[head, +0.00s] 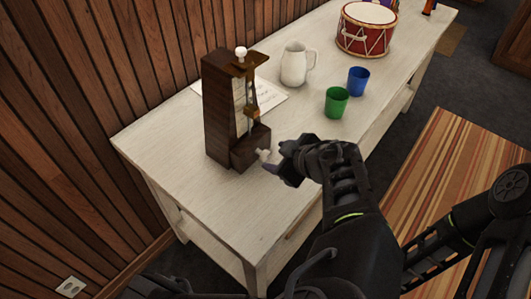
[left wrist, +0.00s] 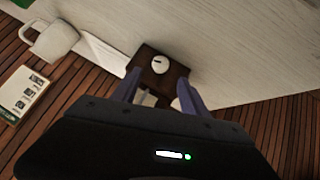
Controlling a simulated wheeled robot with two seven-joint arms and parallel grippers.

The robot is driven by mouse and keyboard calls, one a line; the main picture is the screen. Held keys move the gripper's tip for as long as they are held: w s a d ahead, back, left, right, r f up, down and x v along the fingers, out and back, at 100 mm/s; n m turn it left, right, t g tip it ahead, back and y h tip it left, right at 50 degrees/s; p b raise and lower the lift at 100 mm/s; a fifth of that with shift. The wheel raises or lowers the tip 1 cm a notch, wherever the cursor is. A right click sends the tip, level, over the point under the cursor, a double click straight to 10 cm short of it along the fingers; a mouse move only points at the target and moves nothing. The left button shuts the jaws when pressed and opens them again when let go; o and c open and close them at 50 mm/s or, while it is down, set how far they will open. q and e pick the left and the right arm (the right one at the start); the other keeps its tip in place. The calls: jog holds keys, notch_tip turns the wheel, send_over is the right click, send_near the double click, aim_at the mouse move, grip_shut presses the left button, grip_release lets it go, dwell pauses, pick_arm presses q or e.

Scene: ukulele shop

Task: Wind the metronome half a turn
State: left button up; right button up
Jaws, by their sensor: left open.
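The dark wooden metronome (head: 218,112) stands upright on the pale table, with a white knob on top and a pendulum on its open face. A small pale winding knob (head: 263,154) sticks out low on its side. In the left wrist view the knob (left wrist: 160,64) is a round white disc with a dark mark, on a dark block. My left gripper (head: 277,168) is open just beside the winding knob. In the left wrist view its fingers (left wrist: 158,80) lie to either side of the knob; I cannot tell whether they touch it. My right gripper is out of view.
A paper sheet (head: 268,96) lies behind the metronome. A white pitcher (head: 294,64), green cup (head: 336,103), blue cup (head: 358,81) and red drum (head: 366,30) stand farther along the table (head: 185,195). A slatted wooden wall (head: 75,110) runs behind; the front left tabletop is clear.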

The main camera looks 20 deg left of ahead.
aim_at(266, 155)
pick_arm(q)
jog(key=x, duration=0.7)
jog(key=shift+f, duration=0.1)
grip_shut()
dwell(0.5)
